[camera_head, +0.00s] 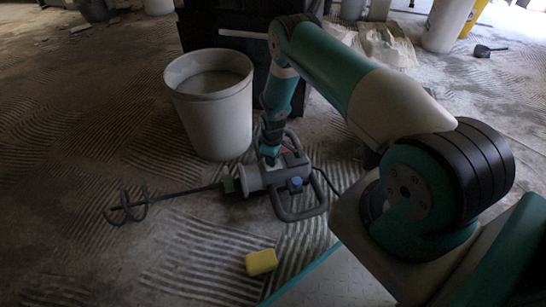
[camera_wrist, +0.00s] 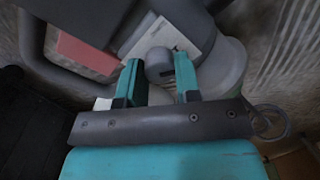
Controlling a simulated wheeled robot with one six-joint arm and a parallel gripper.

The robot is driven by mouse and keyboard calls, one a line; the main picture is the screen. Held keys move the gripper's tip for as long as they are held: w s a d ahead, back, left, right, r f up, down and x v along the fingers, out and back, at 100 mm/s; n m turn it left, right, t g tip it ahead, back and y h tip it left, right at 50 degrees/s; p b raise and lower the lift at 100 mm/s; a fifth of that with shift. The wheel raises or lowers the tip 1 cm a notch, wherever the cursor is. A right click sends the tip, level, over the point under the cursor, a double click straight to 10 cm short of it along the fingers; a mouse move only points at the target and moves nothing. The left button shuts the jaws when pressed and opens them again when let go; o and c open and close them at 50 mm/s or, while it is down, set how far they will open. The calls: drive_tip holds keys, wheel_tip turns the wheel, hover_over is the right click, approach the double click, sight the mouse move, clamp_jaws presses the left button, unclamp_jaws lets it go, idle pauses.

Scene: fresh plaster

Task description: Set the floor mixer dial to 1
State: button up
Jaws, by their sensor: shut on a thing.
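The floor mixer (camera_head: 258,180) lies on the floor, a grey body with looped handles and a long shaft ending in a spiral paddle (camera_head: 133,208) toward the left. A blue knob (camera_head: 296,181) shows on its near side. My gripper (camera_head: 269,157) reaches down onto the top of the mixer. In the wrist view my gripper (camera_wrist: 158,88) has its two teal fingers on either side of the round grey dial (camera_wrist: 159,64), shut on it. A pale plate with small markings (camera_wrist: 163,38) lies around the dial. I cannot read the dial's setting.
A large white bucket (camera_head: 213,120) stands close behind the mixer. A yellow sponge (camera_head: 261,262) lies on the floor in front. A dark cable (camera_head: 328,181) runs from the mixer's right. More buckets (camera_head: 447,22) stand at the back right. The ridged floor at left is mostly clear.

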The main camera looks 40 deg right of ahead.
drive_tip(key=shift+w+r, duration=0.1)
drive_tip(key=shift+w, duration=0.15)
drive_tip(key=o, duration=0.9)
drive_tip(key=shift+s, duration=0.1)
drive_tip(key=shift+o, duration=0.2)
wheel_tip(320, 180, up, 17)
drive_tip(key=p, duration=0.7)
drive_tip(key=shift+r, duration=0.2)
